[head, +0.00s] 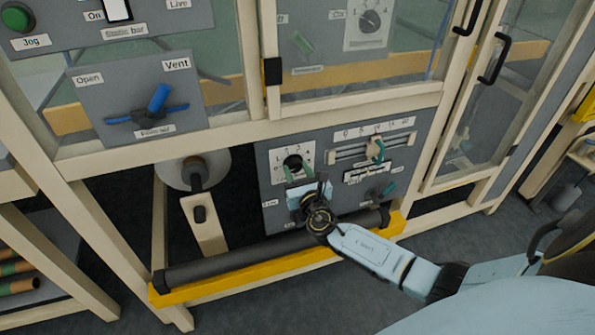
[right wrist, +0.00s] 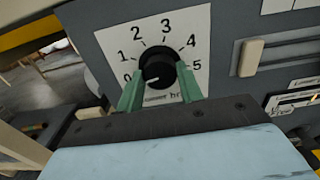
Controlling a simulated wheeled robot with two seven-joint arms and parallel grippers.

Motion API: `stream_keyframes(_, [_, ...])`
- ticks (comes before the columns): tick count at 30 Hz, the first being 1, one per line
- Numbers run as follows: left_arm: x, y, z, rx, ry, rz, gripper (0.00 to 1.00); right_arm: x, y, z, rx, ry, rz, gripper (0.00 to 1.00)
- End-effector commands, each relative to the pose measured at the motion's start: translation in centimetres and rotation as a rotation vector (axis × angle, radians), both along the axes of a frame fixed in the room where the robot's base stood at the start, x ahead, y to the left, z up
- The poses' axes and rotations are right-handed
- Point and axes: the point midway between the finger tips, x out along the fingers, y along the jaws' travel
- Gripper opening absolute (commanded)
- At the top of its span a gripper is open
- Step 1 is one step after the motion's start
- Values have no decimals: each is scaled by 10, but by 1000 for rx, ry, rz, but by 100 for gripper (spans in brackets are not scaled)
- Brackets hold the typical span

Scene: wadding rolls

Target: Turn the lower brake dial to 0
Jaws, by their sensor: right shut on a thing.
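The lower brake dial (head: 292,161) is a round black knob on a white scale card on the grey lower panel. In the right wrist view the dial (right wrist: 159,66) has numbers 0 to 5 around it, and its short white mark points to the lower left, at about the 0. My right gripper (head: 298,171) is at the dial, with one green finger on each side of it. The right wrist view shows the gripper (right wrist: 160,82) shut on the knob. The fingers hide part of the card's lower lettering. My left gripper is not in view.
A dark roller (head: 270,248) and yellow rail (head: 240,275) run beneath the panel. Another dial (head: 369,21) is behind the upper glass.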

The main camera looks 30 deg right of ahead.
Motion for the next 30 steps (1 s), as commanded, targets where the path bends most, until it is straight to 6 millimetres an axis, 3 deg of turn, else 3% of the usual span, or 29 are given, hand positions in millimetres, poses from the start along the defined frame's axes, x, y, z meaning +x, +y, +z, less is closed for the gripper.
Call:
stream_keyframes(3, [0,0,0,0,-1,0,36,0,0,-1,-5,2,1,14])
stream_keyframes(4, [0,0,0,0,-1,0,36,0,0,-1,-5,2,1,39])
stream_keyframes(9, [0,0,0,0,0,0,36,0,0,-1,-3,2,1,58])
stream_keyframes(20, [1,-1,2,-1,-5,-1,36,-6,1,0,-2,1,1,58])
stream_keyframes(23, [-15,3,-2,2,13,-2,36,-20,4,0,-1,2,1,58])
stream_keyframes(30, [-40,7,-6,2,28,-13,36,-73,17,0,-2,5,2,58])
